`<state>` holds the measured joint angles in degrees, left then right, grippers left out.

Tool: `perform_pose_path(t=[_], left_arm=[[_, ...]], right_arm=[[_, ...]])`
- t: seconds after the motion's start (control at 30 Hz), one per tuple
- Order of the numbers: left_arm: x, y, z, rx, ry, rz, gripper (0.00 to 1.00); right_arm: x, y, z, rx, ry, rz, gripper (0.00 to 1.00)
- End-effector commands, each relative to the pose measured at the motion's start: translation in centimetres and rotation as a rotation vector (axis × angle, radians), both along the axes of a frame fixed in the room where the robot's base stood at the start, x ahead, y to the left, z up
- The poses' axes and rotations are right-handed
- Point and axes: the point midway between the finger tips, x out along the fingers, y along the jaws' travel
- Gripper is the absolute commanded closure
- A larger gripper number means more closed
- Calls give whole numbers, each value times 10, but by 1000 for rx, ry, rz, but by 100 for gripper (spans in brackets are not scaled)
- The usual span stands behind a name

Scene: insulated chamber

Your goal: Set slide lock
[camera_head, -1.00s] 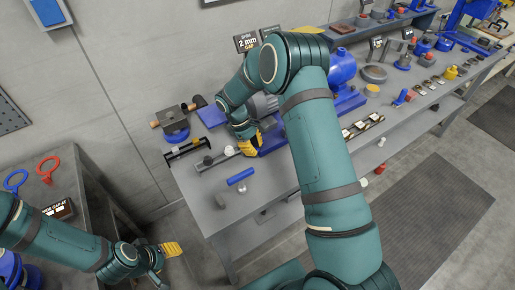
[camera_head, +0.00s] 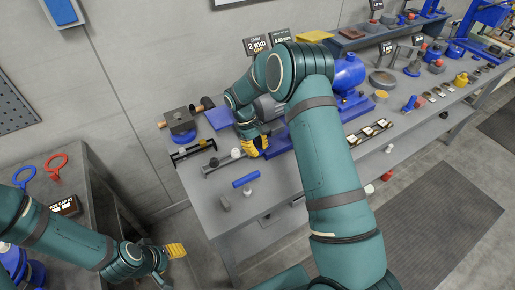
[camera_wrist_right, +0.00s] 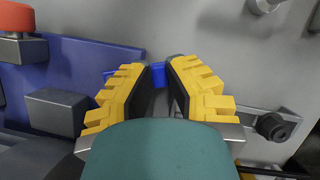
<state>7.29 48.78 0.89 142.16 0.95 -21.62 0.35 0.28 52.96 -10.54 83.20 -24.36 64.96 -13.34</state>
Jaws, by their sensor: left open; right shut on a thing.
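My right gripper (camera_head: 255,148) reaches down to the workbench, beside a blue base and at the far end of a low grey rail (camera_head: 218,164). In the right wrist view its yellow fingers (camera_wrist_right: 158,74) close around a small, mostly hidden part. Blue shows at the fingertips and grey between the fingers; I cannot tell whether this part is the slide lock. A dark knob (camera_wrist_right: 272,127) on a grey bar lies right of the fingers. My left gripper (camera_head: 176,250) is open and empty, low at the left, away from the workbench.
A black rail (camera_head: 193,150), a white ball (camera_head: 236,153), a blue cylinder (camera_head: 245,180) and small grey pieces (camera_head: 225,202) lie near the right gripper. A blue motor (camera_head: 347,72) stands behind my right arm. The workbench's near left corner is mostly clear.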

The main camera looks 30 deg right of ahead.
Motion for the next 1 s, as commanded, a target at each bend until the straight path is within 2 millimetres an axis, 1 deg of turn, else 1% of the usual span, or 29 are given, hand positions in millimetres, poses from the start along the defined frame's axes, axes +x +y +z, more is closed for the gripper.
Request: perform_pose_path(t=[0.03,0.1,0.4,0.53,0.67,0.8,1.0], left_arm=[[0,0,0,0,0,0,47],[0,0,0,0,0,0,47],[0,0,0,0,0,0,47],[0,0,0,0,0,0,47],[0,0,0,0,0,0,47],[0,0,0,0,0,0,47],[0,0,0,0,0,0,47]], right_arm=[[-1,1,-2,1,3,0,73],[-1,1,-2,1,3,0,54],[0,0,0,0,0,1,54],[4,2,8,0,-2,1,54],[11,5,27,-1,-5,2,54],[21,10,54,0,-3,2,54],[34,16,88,1,-2,1,54]])
